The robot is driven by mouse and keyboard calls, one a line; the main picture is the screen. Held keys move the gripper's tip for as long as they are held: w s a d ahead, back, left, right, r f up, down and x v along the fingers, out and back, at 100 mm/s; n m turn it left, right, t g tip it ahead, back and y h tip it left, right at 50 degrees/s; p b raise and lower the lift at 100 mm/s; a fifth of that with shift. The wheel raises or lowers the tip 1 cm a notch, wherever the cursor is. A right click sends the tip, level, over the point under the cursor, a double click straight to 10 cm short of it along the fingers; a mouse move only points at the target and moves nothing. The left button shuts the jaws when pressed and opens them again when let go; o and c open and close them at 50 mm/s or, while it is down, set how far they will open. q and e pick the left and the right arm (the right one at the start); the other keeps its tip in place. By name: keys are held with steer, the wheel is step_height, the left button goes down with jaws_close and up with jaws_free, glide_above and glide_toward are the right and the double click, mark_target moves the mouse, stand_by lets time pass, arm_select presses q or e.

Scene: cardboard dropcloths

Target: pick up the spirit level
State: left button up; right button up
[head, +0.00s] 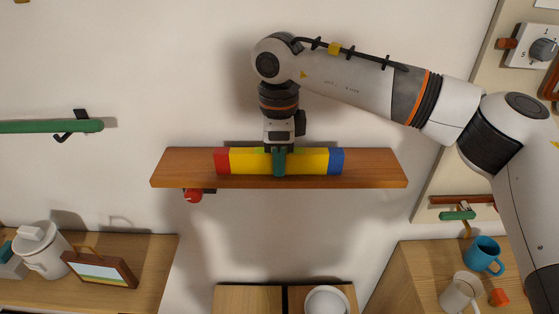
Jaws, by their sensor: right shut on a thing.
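The spirit level is a long yellow bar (308,161) with a red end on the left and a blue end on the right. It lies lengthwise along a brown wooden wall shelf (375,168). My right gripper (279,162) comes down from above and is shut on the middle of the level. A green finger covers part of its front face. I cannot tell whether the level touches the shelf or is slightly raised. My left gripper is not in the head view.
A green rail (50,126) juts in at the left. A red knob (193,195) hangs under the shelf. Below left, a counter holds a white lidded pot (42,250) and a framed picture (100,268). Below right are a blue mug (484,256) and a white mug (459,293).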

steer(key=shift+r+p, duration=1.8)
steer(key=shift+r, duration=1.25)
steer(key=shift+f, duration=0.1)
